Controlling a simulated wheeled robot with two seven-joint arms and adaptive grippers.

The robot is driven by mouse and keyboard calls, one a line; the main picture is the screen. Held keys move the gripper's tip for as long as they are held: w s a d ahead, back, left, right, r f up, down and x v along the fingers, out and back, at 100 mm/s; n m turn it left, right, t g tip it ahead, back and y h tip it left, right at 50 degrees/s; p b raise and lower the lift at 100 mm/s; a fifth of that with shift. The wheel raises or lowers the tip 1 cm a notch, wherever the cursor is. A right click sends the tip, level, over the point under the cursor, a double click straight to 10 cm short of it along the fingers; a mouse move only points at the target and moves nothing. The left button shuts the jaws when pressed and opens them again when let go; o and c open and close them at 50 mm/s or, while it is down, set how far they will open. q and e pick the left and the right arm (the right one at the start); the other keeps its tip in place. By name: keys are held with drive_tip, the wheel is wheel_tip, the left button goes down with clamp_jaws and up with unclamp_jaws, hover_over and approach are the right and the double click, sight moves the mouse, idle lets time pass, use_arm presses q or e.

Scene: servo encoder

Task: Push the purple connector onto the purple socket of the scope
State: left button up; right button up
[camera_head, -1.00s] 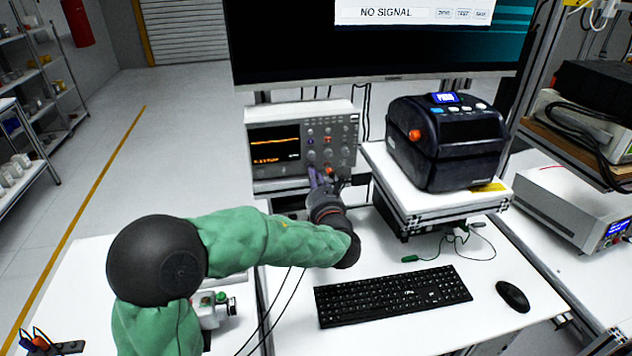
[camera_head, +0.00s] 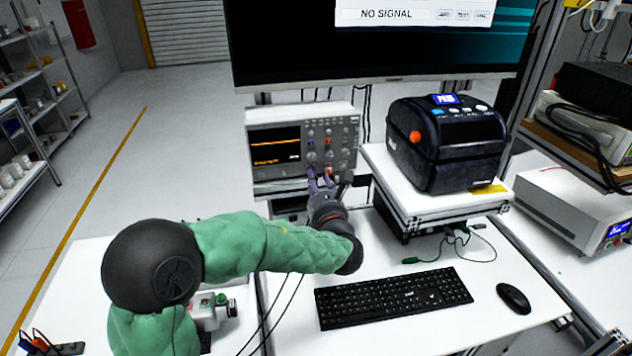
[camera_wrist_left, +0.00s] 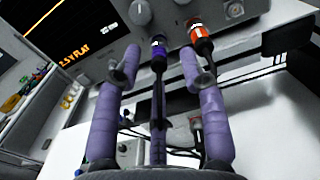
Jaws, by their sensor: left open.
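The scope (camera_head: 285,150) stands at the back under the monitor, and its front panel fills the top of the left wrist view. The purple connector (camera_wrist_left: 158,52) is at the scope's lower front, with its dark cable trailing down from it. It looks to be at its socket, but the socket is hidden and I cannot tell how deep it sits. My left gripper (camera_head: 320,179) is open just below the scope's front. My right gripper is not in view.
An orange connector (camera_wrist_left: 201,40) sits on the scope just right of the purple one, close to the right finger. A label printer (camera_head: 447,142) stands on a raised platform to the right. A keyboard (camera_head: 393,298) and mouse (camera_head: 514,299) lie in front.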

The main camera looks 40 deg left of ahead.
use_arm(q)
drive_tip(key=v, duration=1)
drive_tip(key=shift+s+d, duration=0.25)
drive_tip(key=shift+d, duration=0.05)
